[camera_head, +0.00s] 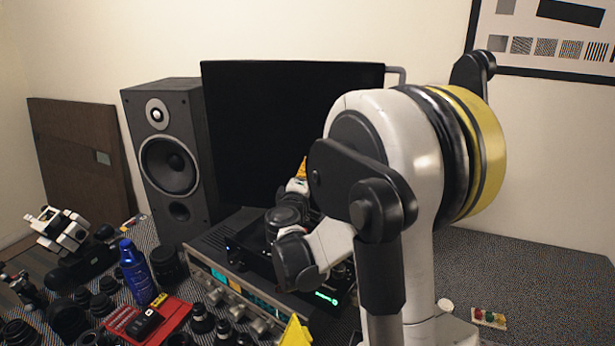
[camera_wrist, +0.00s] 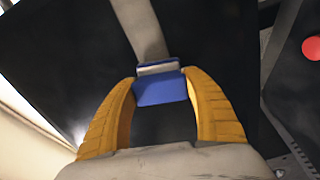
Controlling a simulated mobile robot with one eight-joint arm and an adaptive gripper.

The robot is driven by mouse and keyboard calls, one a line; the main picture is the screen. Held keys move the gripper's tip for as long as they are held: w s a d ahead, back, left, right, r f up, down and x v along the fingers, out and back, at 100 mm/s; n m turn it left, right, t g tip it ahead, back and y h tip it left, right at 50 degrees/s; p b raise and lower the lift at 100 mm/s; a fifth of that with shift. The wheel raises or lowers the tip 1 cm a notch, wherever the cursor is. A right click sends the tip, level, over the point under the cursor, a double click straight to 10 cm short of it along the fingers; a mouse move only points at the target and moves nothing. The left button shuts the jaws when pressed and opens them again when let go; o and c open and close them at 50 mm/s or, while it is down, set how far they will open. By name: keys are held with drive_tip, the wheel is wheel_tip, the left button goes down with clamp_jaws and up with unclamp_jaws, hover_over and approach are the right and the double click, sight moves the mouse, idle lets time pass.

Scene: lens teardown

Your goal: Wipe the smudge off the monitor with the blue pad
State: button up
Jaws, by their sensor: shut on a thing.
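The monitor (camera_head: 265,115) is a large black screen standing upright at the back of the table. My gripper (camera_head: 303,168) is in front of its lower right part, partly hidden by my arm. In the wrist view, the yellow fingers of my gripper (camera_wrist: 161,95) are shut on the blue pad (camera_wrist: 160,89). The pad is in front of a dark surface; I cannot tell whether it touches. A pale grey band (camera_wrist: 145,30) runs upward from the pad; I cannot tell whether it is the smudge or a reflection. The pad is hidden in the head view.
A speaker (camera_head: 172,160) stands left of the monitor. A silver device with knobs (camera_head: 235,300) lies below my gripper. A blue bottle (camera_head: 137,272), a red tray (camera_head: 170,312) and several lenses crowd the left. A red round thing (camera_wrist: 312,48) shows in the wrist view.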

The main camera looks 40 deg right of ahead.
drive_tip(key=shift+w+d, duration=0.2)
drive_tip(key=shift+d, duration=0.1)
drive_tip(key=shift+s+d, duration=5.05)
drive_tip(key=shift+s, duration=0.75)
drive_tip(key=shift+w+a+b, duration=0.3)
drive_tip(key=shift+w+a, duration=1.4)
drive_tip(key=shift+w, duration=0.25)
drive_tip(key=shift+w+a+b, duration=0.35)
drive_tip(key=shift+w+a, duration=1.35)
drive_tip(key=shift+w, duration=0.3)
drive_tip(key=shift+w+a+b, duration=0.3)
drive_tip(key=shift+w+a, duration=1.4)
drive_tip(key=shift+w, duration=0.25)
drive_tip(key=shift+s, duration=0.1)
drive_tip(key=shift+v, duration=2.95)
